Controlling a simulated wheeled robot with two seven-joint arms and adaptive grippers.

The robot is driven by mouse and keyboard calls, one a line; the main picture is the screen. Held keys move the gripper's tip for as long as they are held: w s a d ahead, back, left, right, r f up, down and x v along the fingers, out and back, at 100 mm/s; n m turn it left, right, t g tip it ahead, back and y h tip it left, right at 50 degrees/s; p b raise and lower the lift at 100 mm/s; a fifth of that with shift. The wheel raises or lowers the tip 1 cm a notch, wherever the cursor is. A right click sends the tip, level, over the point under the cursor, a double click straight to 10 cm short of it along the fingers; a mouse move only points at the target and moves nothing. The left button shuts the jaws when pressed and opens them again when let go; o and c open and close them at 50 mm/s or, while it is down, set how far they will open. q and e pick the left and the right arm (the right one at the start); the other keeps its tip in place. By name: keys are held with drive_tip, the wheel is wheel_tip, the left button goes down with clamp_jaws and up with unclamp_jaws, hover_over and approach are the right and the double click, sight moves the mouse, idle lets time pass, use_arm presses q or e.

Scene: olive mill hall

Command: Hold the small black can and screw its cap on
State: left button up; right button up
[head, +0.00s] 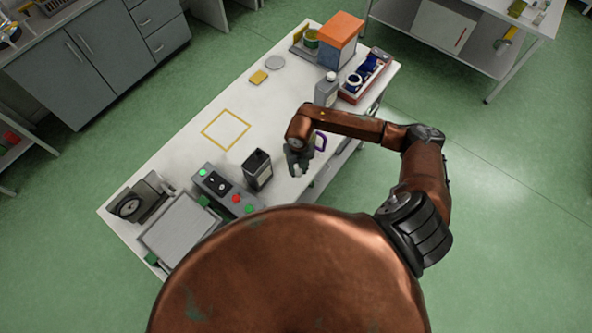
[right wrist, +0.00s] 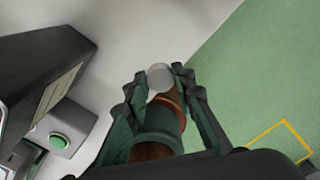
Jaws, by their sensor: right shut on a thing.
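The small black can (head: 258,172) stands upright on the white table, left of my right gripper (head: 298,168). Its top looks dark, and I see no cap on it. In the right wrist view the can (right wrist: 40,75) fills the upper left, apart from the fingers. My right gripper (right wrist: 160,85) is shut on a small pale grey round piece, which looks like the cap (right wrist: 160,77). It holds it between its fingertips, beside the can near the table's front edge. My left gripper is not in view.
A control box (head: 218,186) with coloured buttons stands just left of the can. A grey bottle (head: 326,91) and a red crate (head: 378,79) stand farther back. The yellow-outlined square (head: 225,130) is empty.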

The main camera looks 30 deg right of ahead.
use_arm(q)
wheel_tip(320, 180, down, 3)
drive_tip(key=b, duration=0.2)
drive_tip(key=shift+b, duration=0.4)
use_arm(e)
drive_tip(key=s+a+r, duration=0.1)
drive_tip(key=s+r, duration=0.5)
drive_tip(key=s, duration=0.5)
drive_tip(key=shift+a+r, duration=0.35)
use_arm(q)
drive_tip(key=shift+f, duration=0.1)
